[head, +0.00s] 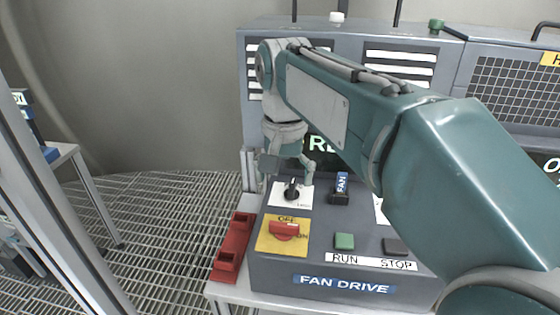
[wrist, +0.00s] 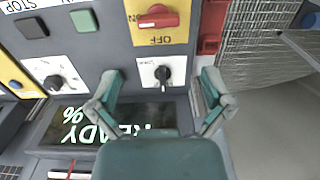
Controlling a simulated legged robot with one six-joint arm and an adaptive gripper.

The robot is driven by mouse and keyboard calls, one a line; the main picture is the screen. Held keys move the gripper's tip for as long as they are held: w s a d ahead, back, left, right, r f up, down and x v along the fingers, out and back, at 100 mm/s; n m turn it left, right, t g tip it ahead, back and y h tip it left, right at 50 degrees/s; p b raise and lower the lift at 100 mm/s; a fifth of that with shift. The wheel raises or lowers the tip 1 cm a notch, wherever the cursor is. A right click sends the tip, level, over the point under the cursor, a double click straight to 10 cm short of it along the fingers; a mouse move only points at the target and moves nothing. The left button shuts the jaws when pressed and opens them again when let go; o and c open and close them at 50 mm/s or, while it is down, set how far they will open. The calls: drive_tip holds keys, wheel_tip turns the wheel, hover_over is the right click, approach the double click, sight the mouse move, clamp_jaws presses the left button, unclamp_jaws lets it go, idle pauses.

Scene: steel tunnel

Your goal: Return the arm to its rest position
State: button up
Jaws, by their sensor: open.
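My arm reaches across the head view from the lower right to the fan drive panel. My gripper (head: 289,170) points down in front of the panel's display, just above a small black selector knob (head: 291,190). In the wrist view, my gripper (wrist: 161,88) has its two fingers spread wide, with nothing held between them. The black knob (wrist: 163,73) shows between the fingers on its white plate, and I see no finger touching it. The display (wrist: 110,122) reads "READY" upside down in the wrist view; my arm hides part of it in the head view.
A grey cabinet (head: 350,45) rises behind. Grated floor (head: 160,225) lies open at left.

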drive_tip(key=s+d+f+n+t, duration=0.1)
drive_tip(key=s+d+f+t, duration=0.1)
drive_tip(key=s+d+f, duration=0.3)
drive_tip(key=s+d+f+n+t, duration=0.1)
drive_tip(key=s+d+f+t, duration=0.2)
drive_tip(key=s+d+f, duration=0.2)
drive_tip(key=s+d, duration=0.3)
drive_tip(key=s, duration=0.2)
drive_tip(key=shift+s+t, duration=0.2)
drive_tip(key=shift+t, duration=0.1)
drive_tip(key=shift+d+f, duration=0.1)
idle(1.1)
